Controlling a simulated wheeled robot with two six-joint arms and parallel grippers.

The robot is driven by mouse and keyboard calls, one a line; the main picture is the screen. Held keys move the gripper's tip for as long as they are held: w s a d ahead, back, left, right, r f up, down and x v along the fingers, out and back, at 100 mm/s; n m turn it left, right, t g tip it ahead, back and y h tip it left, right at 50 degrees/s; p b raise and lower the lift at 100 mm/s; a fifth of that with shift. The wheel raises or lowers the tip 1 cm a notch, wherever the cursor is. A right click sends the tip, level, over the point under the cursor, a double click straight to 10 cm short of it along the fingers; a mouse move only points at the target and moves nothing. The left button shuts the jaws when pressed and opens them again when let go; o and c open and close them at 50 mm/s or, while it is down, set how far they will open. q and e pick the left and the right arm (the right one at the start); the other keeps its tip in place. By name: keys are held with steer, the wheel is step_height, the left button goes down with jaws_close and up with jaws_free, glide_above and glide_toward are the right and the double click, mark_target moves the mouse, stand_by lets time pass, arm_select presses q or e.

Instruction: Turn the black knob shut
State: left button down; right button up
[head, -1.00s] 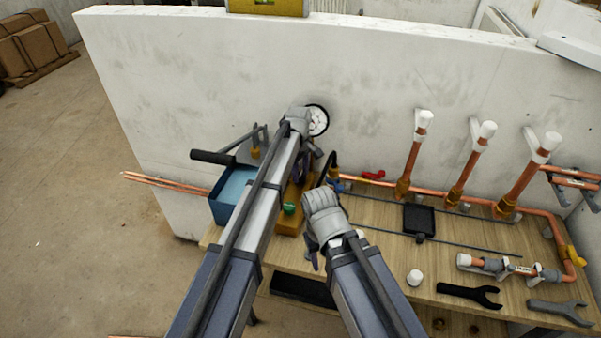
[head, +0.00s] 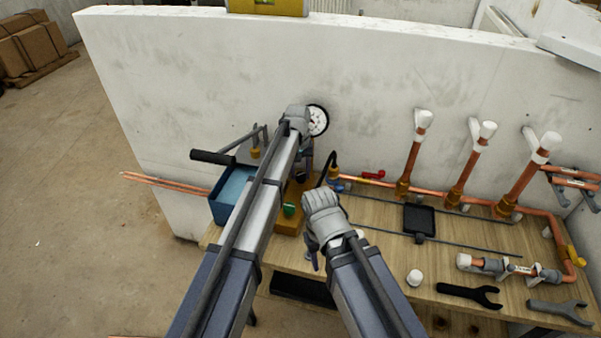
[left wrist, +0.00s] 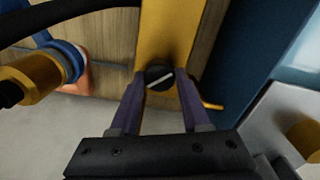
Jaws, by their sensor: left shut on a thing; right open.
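In the left wrist view the black knob (left wrist: 159,76) sits on the end of a yellow-ochre block (left wrist: 167,28). A white line across its face slants up to the right. My left gripper (left wrist: 161,86) has one finger on each side of the knob and is shut on it. In the head view my left gripper (head: 305,167) is in front of the wall, below the round gauge (head: 318,121), and the knob is hidden behind my arm. My right gripper (head: 314,252) is open and empty, low over the front of the bench.
A blue tank (head: 226,207) with a black-handled lever (head: 212,157) stands left of my left arm. Copper pipes (head: 410,158) with white caps rise along the wall. Two wrenches and a white cap (head: 414,277) lie on the bench (head: 375,255) to the right.

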arm_select(q)
steer(key=m, duration=0.4)
steer(key=shift+m, duration=2.5)
steer(key=shift+c, duration=1.9)
jaws_free()
